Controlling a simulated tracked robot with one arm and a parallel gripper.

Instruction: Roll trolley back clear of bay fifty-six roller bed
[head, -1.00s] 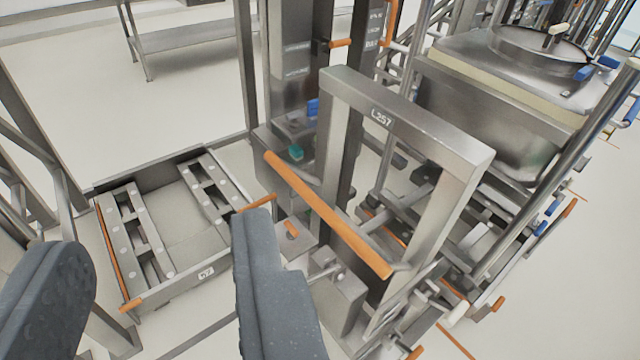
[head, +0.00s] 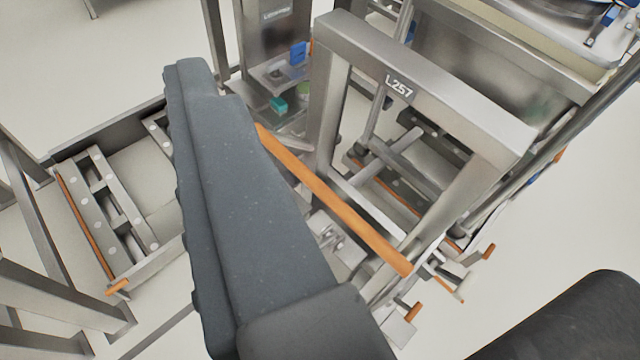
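The trolley (head: 385,85) is a steel upright frame marked L257, with an orange handle bar (head: 335,205) slanting across its near side. My gripper (head: 398,175) is open. One dark finger crosses left of the bar and covers part of the view; the other shows at the lower right. The bar lies between the fingers in the picture; I see no clear contact. A roller bed (head: 100,205) with an orange edge strip lies on the floor at the left, partly hidden by the finger. No bay number is readable on it now.
A steel bin (head: 490,60) stands behind the frame at the upper right, with blue fittings. A steel column (head: 270,45) with blue and green parts stands behind the bar. Steel posts (head: 30,205) rise at the left. Pale floor is clear at the right.

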